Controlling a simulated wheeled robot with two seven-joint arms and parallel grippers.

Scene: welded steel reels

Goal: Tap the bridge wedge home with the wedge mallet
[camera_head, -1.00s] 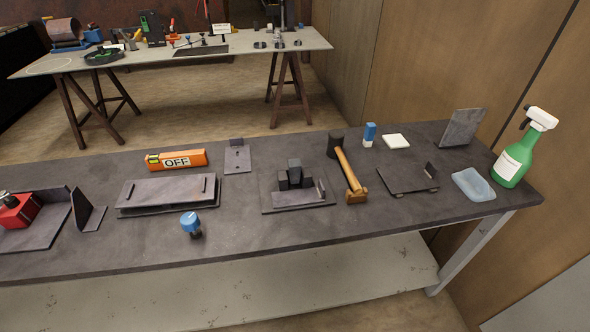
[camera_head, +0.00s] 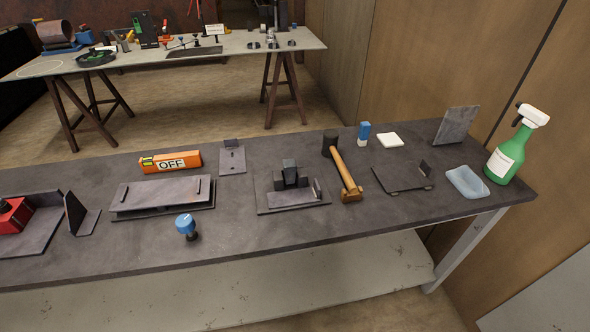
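The wedge mallet (camera_head: 345,171) lies on the dark bench, with a black head at the back and a wooden handle pointing toward the front edge. Just left of it is a steel base plate (camera_head: 264,201) carrying a bridge assembly of dark blocks (camera_head: 290,175). A small upright tab stands at the right of that plate. I cannot tell which block is the bridge wedge or how deep it sits. Neither of my grippers is in view.
The bench front (camera_head: 250,234) is fairly clear.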

